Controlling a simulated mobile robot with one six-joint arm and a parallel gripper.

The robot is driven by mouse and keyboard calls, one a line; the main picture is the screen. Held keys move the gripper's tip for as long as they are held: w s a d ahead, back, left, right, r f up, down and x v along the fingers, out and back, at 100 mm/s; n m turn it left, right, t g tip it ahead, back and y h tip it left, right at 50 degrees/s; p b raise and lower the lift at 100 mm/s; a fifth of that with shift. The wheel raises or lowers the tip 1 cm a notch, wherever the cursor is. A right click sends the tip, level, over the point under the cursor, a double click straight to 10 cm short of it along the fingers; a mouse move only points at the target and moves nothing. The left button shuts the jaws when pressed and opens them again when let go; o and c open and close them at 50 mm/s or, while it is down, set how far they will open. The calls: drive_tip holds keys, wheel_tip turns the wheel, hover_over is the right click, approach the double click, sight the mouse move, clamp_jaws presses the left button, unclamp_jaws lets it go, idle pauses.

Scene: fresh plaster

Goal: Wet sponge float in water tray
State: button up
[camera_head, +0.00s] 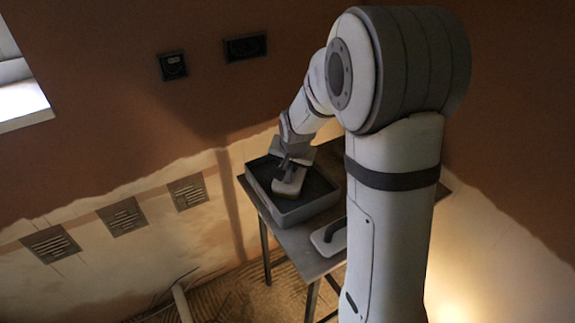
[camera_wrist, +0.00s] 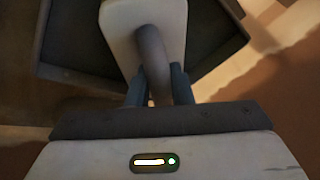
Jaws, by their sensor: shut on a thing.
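The sponge float (camera_head: 289,184) is a pale rectangular pad with a dark handle, held tilted at the dark grey water tray (camera_head: 304,209). My gripper (camera_head: 291,163) is shut on its handle. In the wrist view the float (camera_wrist: 118,28) and its curved handle (camera_wrist: 153,52) stand out from between my gripper's two fingers (camera_wrist: 160,85), with the tray's wall (camera_wrist: 85,75) behind them. The tray stands on a small table. Whether the float touches the water cannot be told; the tray's inside looks dark.
A second float-like tool (camera_head: 330,236) with a dark handle lies on the table (camera_head: 300,243) in front of the tray, partly hidden by my arm. The brown and cream wall carries two dark sockets (camera_head: 173,66) and several vents (camera_head: 123,216). A pale window ledge (camera_head: 22,106) is at the left.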

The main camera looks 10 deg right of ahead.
drive_tip(key=shift+f+b, duration=0.5)
drive_tip(key=shift+b, duration=0.1)
idle(1.6)
drive_tip(key=shift+r, duration=0.1)
drive_tip(key=shift+r+p, duration=2.1)
drive_tip(key=shift+r, duration=1.35)
